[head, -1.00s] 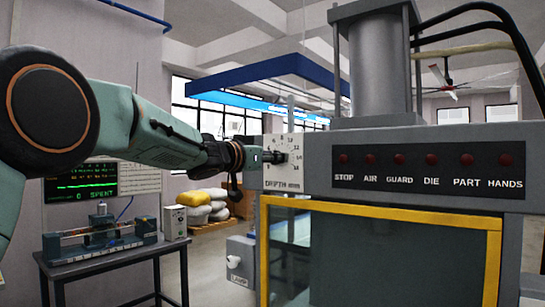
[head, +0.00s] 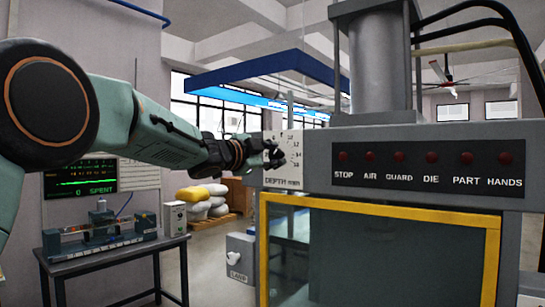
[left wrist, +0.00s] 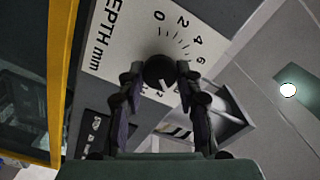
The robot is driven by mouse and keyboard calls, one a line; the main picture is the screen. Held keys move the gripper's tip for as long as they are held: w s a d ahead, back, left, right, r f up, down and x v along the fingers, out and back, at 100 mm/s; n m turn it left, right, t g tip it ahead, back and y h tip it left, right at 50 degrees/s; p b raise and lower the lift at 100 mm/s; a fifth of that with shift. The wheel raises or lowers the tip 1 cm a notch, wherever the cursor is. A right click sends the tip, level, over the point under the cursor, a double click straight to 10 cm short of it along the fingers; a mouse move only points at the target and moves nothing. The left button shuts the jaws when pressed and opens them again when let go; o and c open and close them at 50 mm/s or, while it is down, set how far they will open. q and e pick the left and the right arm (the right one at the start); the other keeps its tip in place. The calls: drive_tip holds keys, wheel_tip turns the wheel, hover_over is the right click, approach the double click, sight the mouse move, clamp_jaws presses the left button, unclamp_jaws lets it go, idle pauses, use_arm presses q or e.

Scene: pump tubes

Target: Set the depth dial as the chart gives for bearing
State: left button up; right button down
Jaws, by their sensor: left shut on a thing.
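The depth dial is a black round knob (left wrist: 160,71) on a white plate (left wrist: 130,38) marked "DEPTH mm", with a ring of numbers that includes 0, 2, 4 and 6 in the left wrist view. In the head view the plate (head: 283,182) is on the left end of the press front. My left gripper (head: 272,154) reaches the dial from the left and hides most of it. In the left wrist view its two fingers (left wrist: 161,80) are shut on the knob from both sides. The dial's pointer is not clear. My right gripper is not in view.
The grey press has a panel (head: 428,170) with several dark red lamps and a yellow-framed guard (head: 380,211) below. A bench (head: 105,255) with a device, a green-text screen (head: 83,180) and a pale chart (head: 140,175) are at the left, partly behind my arm.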

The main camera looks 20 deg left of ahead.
use_arm(q)
drive_tip(key=m, duration=0.2)
drive_tip(key=m+b, duration=0.1)
drive_tip(key=m, duration=0.2)
drive_tip(key=shift+f+m, duration=0.3)
drive_tip(key=m+b, duration=0.2)
drive_tip(key=m, duration=0.3)
drive_tip(key=shift+f+m, duration=0.15)
drive_tip(key=shift+m, duration=0.55)
drive_tip(key=o, duration=0.7)
drive_tip(key=shift+f, duration=0.1)
drive_tip(key=o, duration=0.4)
drive_tip(key=shift+s+r, duration=0.15)
drive_tip(key=shift+r, duration=0.1)
